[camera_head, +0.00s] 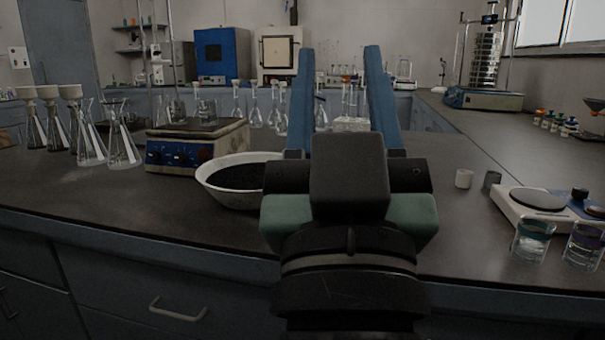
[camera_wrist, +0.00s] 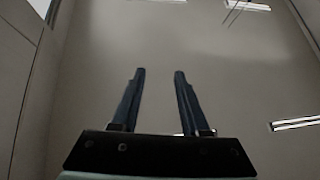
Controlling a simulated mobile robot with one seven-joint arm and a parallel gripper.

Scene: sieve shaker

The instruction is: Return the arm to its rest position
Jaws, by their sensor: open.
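My gripper (camera_head: 338,58) stands upright in the middle of the head view, in front of the bench. Its two long blue fingers are spread apart with nothing between them. The wrist view also shows my gripper (camera_wrist: 158,74), open and empty, pointing toward a bare wall and ceiling lights. My black and green wrist hides part of the bench top behind it. The sieve shaker (camera_head: 486,98) stands at the back right with its stack of metal sieves (camera_head: 487,60) on it.
A white bowl (camera_head: 225,195) of dark material sits left of my wrist, by a hotplate (camera_head: 197,148). Several flasks (camera_head: 90,140) stand at the left. A balance (camera_head: 540,203) and two glass beakers (camera_head: 532,240) are at the right. Two small cups (camera_head: 463,179) stand nearby.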

